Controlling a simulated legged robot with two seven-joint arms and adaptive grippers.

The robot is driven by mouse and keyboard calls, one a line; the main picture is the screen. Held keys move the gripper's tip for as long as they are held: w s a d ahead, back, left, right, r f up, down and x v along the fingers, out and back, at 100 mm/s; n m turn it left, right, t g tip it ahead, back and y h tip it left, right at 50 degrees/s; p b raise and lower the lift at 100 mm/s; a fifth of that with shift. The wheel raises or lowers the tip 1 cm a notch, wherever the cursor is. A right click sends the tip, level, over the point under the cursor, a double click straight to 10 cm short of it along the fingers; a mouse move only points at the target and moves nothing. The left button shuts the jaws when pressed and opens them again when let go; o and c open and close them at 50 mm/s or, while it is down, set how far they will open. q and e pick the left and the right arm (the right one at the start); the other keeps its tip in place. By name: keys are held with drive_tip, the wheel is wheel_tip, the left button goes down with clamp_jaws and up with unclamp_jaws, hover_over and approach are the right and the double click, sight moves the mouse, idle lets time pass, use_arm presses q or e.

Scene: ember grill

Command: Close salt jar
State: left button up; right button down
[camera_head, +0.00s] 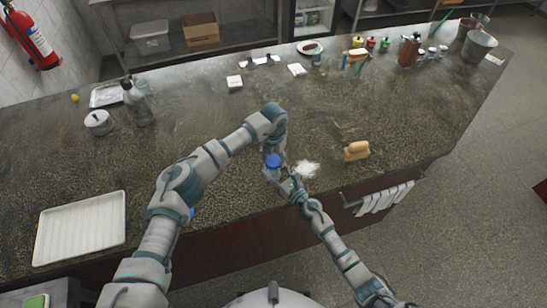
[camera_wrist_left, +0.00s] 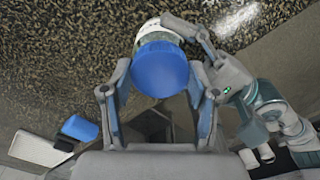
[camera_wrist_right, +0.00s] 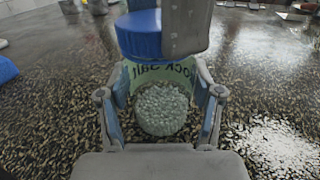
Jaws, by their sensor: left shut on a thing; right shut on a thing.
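The salt jar (camera_wrist_right: 162,105) is a clear jar with "Rock Salt" lettering and pale grains inside. My right gripper (camera_wrist_right: 160,100) is shut around its body. The round blue lid (camera_wrist_left: 161,68) is at the jar's mouth, with my left gripper (camera_wrist_left: 160,92) shut on it. In the right wrist view the lid (camera_wrist_right: 140,35) sits at the jar's top edge, partly hidden by a grey left finger; I cannot tell whether it is seated. In the head view the lid (camera_head: 272,160) shows between the two grippers, which hide most of the jar.
A white tray (camera_head: 80,228) is at the counter's left front. A towel (camera_head: 384,197) hangs on the front rail. Bottles and pots stand farther back.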

use_arm(q)
drive_tip(key=o, duration=1.4)
drive_tip(key=shift+c, duration=0.2)
wheel_tip(320, 180, up, 12)
drive_tip(key=shift+w+f, duration=0.1)
use_arm(e)
drive_tip(key=shift+c, duration=0.6)
unclamp_jaws()
drive_tip(key=shift+d, duration=0.1)
